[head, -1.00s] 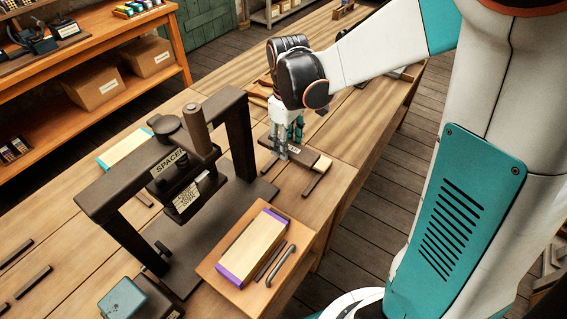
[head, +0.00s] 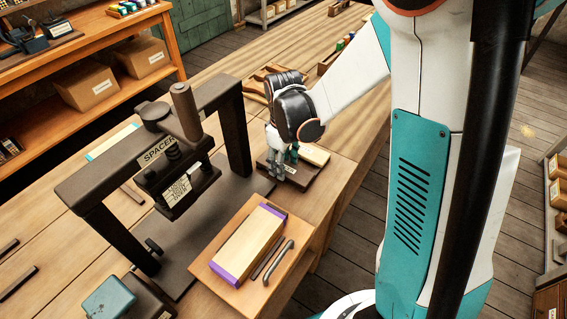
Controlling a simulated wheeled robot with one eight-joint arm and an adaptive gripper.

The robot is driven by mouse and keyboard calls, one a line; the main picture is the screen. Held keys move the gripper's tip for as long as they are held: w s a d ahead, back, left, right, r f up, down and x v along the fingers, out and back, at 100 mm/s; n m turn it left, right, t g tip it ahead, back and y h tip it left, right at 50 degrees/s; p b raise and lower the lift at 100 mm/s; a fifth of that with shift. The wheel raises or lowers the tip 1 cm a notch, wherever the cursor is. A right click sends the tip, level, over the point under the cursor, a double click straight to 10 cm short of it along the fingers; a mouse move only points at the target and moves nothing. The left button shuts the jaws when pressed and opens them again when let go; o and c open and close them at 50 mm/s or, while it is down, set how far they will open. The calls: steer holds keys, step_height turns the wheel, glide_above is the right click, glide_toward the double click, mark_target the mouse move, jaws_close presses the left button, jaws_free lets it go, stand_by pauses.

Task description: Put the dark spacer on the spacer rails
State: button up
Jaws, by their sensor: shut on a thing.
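My gripper (head: 281,157) points down at the right of the press, its fingers shut on a dark flat piece, the dark spacer (head: 296,178), which bears a small pale label. The spacer is low over the bench, partly hidden by the fingers and wrist. I cannot tell whether it touches what is under it. A light wooden block (head: 314,155) sits just behind and right of it. Several thin dark bars lie on the bench at the left, one of them near the picture's edge (head: 20,282); I cannot tell which strips are the spacer rails.
The dark press frame (head: 232,130) with its "SPACER" sign (head: 158,153) stands left of my gripper. In front is a wooden board (head: 213,285) with a purple-ended block (head: 248,243) and a metal handle (head: 279,262). A blue box (head: 110,297) stands at front left.

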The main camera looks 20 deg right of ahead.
steer(key=shift+f, duration=0.15)
steer(key=o, duration=1.1)
step_height(320, 180, up, 12)
steer(key=p, duration=0.4)
steer(key=s+r+m+t, duration=0.7)
steer(key=s+r, duration=0.4)
steer(key=s, duration=0.4)
steer(key=shift+s+d, duration=0.15)
steer(key=shift+s, duration=0.05)
